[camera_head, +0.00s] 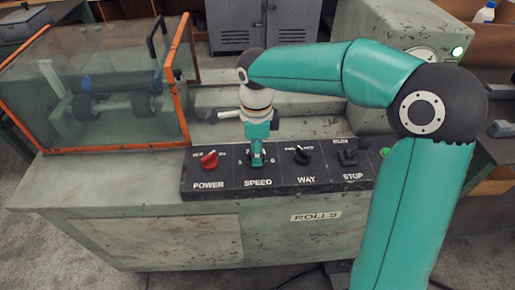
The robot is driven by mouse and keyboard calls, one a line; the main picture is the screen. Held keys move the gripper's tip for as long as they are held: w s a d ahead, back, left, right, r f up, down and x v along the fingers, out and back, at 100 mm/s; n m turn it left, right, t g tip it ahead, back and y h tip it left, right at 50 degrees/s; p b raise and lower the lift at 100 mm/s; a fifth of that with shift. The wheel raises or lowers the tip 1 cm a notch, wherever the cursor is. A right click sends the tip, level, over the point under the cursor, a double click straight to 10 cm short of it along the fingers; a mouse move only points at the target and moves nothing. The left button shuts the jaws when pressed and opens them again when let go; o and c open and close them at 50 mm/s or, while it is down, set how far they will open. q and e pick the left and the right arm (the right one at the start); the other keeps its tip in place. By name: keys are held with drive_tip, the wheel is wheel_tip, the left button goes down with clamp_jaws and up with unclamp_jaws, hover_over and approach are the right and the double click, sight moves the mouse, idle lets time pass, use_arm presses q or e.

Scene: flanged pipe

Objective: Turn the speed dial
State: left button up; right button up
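The speed dial sits on the dark control panel (225,180) above the SPEED label, between the red power knob (209,160) and the black way knob (302,155). My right gripper (257,161) points down right at the speed dial and covers most of it; only the printed scale marks beside it show. The fingers look close together there, but whether they are closed on the dial cannot be told from this view. My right arm arches in from the right. My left gripper is not in view.
A black stop switch (348,156) and a green button (386,152) lie to the right on the panel, near my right arm. A clear guard with orange edges (181,90) covers rollers at the left. A grey cabinet (237,27) stands behind.

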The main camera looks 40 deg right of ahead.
drive_tip(key=shift+r, duration=0.1)
wheel_tip(320, 180, up, 12)
idle(0.5)
drive_tip(key=shift+f, duration=0.2)
